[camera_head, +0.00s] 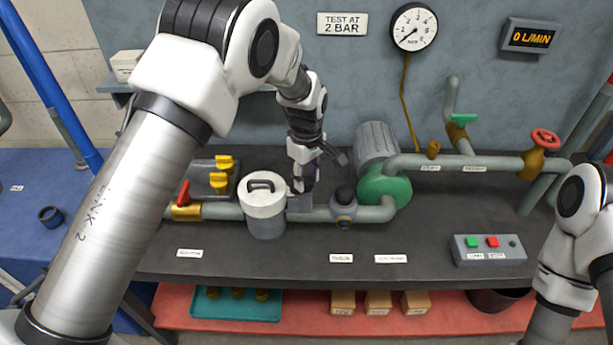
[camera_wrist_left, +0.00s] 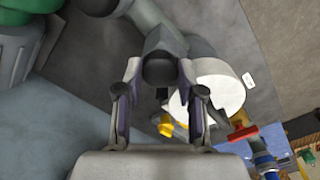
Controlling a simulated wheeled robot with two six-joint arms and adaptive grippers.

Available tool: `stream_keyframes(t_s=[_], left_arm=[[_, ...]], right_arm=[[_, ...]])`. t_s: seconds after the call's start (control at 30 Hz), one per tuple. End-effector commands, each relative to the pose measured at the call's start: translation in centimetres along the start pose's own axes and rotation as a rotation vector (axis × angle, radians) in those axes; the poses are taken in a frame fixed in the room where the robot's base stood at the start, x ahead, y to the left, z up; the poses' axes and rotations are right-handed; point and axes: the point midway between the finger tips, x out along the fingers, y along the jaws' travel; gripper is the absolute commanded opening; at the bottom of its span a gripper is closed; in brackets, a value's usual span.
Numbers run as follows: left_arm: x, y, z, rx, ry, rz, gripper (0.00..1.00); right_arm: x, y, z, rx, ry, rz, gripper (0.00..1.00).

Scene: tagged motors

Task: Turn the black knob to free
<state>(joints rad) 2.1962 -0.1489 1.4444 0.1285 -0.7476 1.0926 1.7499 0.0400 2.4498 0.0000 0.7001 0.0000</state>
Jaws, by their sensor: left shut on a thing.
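My left gripper (camera_head: 303,184) reaches down to a small grey block (camera_head: 299,204) on the pipe, between the white lidded canister (camera_head: 264,208) and a dark domed fitting (camera_head: 344,195). In the left wrist view, its two fingers stand on either side of the black knob (camera_wrist_left: 159,69) and are shut on it. In the head view the fingers hide the knob. Its marking and the way it points cannot be read. My right arm shows at the lower right of the head view, but its gripper is out of view.
A red lever (camera_head: 184,193) and yellow-handled valves (camera_head: 223,162) are to the left. The green pump (camera_head: 384,187) and a red handwheel (camera_head: 545,138) are to the right. A button box (camera_head: 489,250) sits at the bench's front right. The bench front (camera_head: 290,258) is mostly clear.

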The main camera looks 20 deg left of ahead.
Motion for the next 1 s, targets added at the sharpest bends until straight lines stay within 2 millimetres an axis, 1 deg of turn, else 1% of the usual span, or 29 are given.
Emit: stream_keyframes(t_s=[0.03, 0.27, 0.47, 0.67, 1.0], left_arm=[[0.4, -0.2, 0.1, 0.001, -0.003, -0.007, 0.03], [0.4, -0.3, 0.1, -0.018, -0.003, -0.009, 0.03], [0.5, -0.3, 0.1, -0.088, -0.004, -0.011, 0.03], [0.5, -0.3, 0.1, -0.222, -0.003, -0.012, 0.03], [0.5, -0.4, 0.1, -0.537, -0.002, -0.014, 0.03]], right_arm=[[0.1, 0.0, 0.0, 0.0, 0.0, 0.0, 0.0], [0.0, 0.0, 0.0, 0.0, 0.0, 0.0, 0.0], [-0.2, 0.0, 0.0, 0.0, 0.0, 0.0, 0.0], [-0.5, 0.0, 0.0, 0.0, 0.0, 0.0, 0.0], [-1.0, 0.0, 0.0, 0.0, 0.0, 0.0, 0.0]])
